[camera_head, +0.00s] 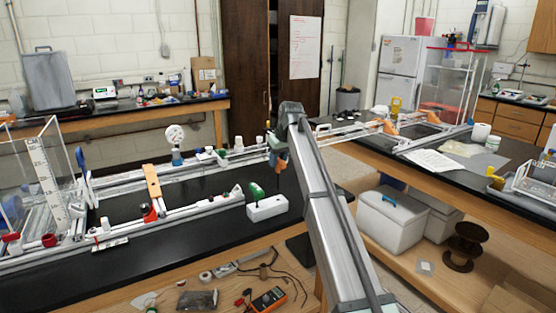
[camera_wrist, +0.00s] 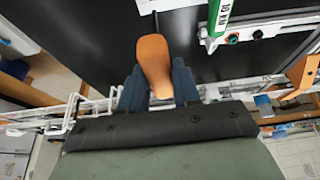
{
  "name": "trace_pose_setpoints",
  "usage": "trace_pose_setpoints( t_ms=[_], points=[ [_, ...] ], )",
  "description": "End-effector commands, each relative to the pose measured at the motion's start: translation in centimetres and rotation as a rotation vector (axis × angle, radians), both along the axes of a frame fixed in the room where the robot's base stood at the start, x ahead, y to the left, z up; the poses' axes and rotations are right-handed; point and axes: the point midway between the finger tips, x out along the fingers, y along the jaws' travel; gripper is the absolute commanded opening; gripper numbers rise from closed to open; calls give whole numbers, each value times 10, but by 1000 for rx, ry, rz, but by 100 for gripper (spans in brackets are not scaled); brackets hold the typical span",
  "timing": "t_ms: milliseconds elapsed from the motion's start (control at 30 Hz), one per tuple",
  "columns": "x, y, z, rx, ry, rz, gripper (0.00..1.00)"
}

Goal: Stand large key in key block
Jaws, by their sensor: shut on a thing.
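My gripper (camera_head: 276,152) is shut on an orange piece with a rounded end (camera_wrist: 153,62), which looks like the large key. The white key block (camera_head: 268,208) stands on the black bench, below and slightly left of my gripper. A green key (camera_head: 256,191) stands upright in its left part. The held piece is above the bench and apart from the block.
Aluminium rails (camera_head: 190,211) with red-ended and orange fittings run along the bench to the left. The black bench top (camera_head: 215,238) is bare around the block. A multimeter (camera_head: 268,299) and cables lie on the lower shelf.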

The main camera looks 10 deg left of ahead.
Motion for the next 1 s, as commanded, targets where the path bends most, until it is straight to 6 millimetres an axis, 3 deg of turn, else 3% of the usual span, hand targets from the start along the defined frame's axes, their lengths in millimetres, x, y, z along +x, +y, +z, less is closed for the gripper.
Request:
trace_pose_setpoints(
  t_ms=[600,1000],
  points=[
    [0,0,-38,0,0,0,0],
    [0,0,-44,0,0,0,0]
  ],
)
